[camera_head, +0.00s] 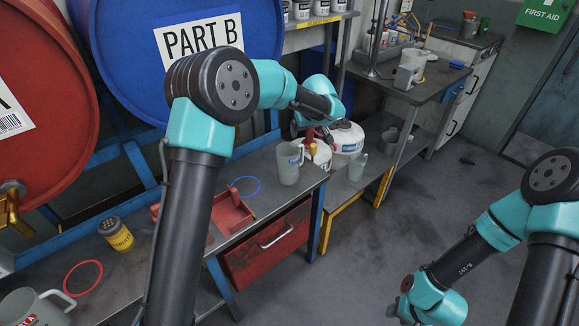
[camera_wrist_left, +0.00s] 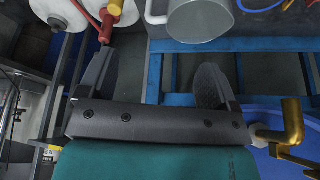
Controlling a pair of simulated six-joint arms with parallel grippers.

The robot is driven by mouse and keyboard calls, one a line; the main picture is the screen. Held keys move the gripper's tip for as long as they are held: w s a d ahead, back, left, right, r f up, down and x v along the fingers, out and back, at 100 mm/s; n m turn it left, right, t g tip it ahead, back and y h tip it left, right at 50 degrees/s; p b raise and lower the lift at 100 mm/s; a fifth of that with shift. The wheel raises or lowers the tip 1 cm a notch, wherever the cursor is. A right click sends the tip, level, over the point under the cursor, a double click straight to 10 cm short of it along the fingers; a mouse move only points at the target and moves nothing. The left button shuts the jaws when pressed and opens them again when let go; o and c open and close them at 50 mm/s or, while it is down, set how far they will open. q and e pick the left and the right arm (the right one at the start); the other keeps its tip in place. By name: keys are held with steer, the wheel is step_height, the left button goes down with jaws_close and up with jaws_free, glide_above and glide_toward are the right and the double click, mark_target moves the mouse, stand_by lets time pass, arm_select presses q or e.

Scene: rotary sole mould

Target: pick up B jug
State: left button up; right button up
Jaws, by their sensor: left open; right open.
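The B jug (camera_head: 290,164) is a grey jug with a handle and a small blue label. It stands upright on the bench near its right end, below the blue PART B drum. In the left wrist view a grey jug (camera_wrist_left: 200,20) shows at the top edge, partly cut off, beyond the fingers. My left gripper (camera_wrist_left: 158,80) is open, with nothing between its fingers and apart from the jug. In the head view my left wrist is above and behind the jug, and the fingers are mostly hidden. My right gripper (camera_head: 398,308) is low at the bottom right, far from the jug.
A second grey jug (camera_head: 35,307) with a red label stands at the lower left. A blue ring (camera_head: 245,186), red tray (camera_head: 232,214), yellow pot (camera_head: 116,234) and red ring (camera_head: 83,277) share the bench. White containers (camera_head: 346,138) stand right of the jug. A brass tap (camera_wrist_left: 292,125) is nearby.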

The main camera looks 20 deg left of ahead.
mark_target(292, 162)
arm_select(q)
steer(key=x, duration=0.8)
steer(key=shift+f, duration=0.15)
steer(key=shift+s+x, duration=0.1)
steer(key=shift+x, duration=1.15)
steer(key=shift+s+x, duration=0.15)
steer(key=shift+x, duration=1.1)
steer(key=shift+c, duration=0.4)
steer(key=c, duration=1.2)
